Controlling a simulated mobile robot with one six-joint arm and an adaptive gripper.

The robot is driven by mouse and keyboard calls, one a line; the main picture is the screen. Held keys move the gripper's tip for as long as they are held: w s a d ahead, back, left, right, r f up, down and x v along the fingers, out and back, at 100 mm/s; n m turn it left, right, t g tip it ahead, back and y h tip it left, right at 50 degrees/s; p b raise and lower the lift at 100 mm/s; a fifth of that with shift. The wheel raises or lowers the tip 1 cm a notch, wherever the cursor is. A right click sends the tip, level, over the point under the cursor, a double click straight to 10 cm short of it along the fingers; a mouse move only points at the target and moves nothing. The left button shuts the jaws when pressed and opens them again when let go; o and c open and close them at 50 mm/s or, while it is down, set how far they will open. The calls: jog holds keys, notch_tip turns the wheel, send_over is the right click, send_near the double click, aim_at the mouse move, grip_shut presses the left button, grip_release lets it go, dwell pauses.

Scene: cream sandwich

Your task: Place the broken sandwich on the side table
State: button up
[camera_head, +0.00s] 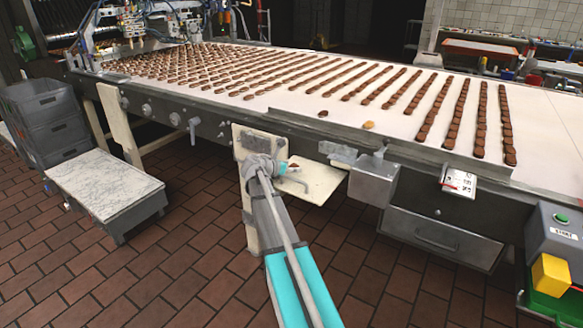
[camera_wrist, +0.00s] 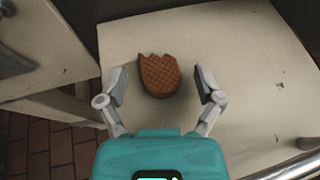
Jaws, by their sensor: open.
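The broken sandwich (camera_wrist: 158,72), a brown waffle-patterned biscuit with a jagged far edge, lies on the cream side table (camera_wrist: 240,65) in the wrist view. My gripper (camera_wrist: 161,86) is open, with one finger on each side of the sandwich and a visible gap to both. In the head view, my gripper (camera_head: 283,171) is over the small side table (camera_head: 318,186) attached to the front of the conveyor. My gripper and arm hide part of that table there. The sandwich shows only as a tiny brown spot (camera_head: 293,167).
The conveyor (camera_head: 390,118) carries many rows of brown biscuits; a dark one (camera_head: 323,113) and a pale one (camera_head: 368,125) lie near its front edge. A metal box (camera_head: 375,181) hangs right of the side table. Grey crates (camera_head: 48,125) and a marble-topped stand (camera_head: 103,185) are left.

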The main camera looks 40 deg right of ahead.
jog(key=shift+r, duration=0.15)
jog(key=shift+a+r, duration=0.15)
jog(key=p+v, duration=0.4)
jog(key=v, duration=0.7)
jog(key=shift+s+a+p, duration=0.1)
jog(key=shift+a+p, duration=0.2)
jog(key=shift+p, duration=0.05)
jog(key=shift+s, duration=0.1)
jog(key=s+a+f+m+y, duration=0.4)
jog(key=s+a+m, duration=0.2)
jog(key=a, duration=0.3)
jog(key=s+a+f+m+g+y, duration=0.1)
jog(key=s+a+f+m+y, duration=0.2)
jog(key=a, duration=0.7)
jog(key=s+a+f+m+y, duration=0.4)
jog(key=s+a+m+y, duration=0.2)
jog(key=s+a+m, duration=0.4)
jog(key=shift+s+f+m+g, duration=0.4)
jog(key=shift+s+m, duration=0.1)
jog(key=shift+s, duration=0.3)
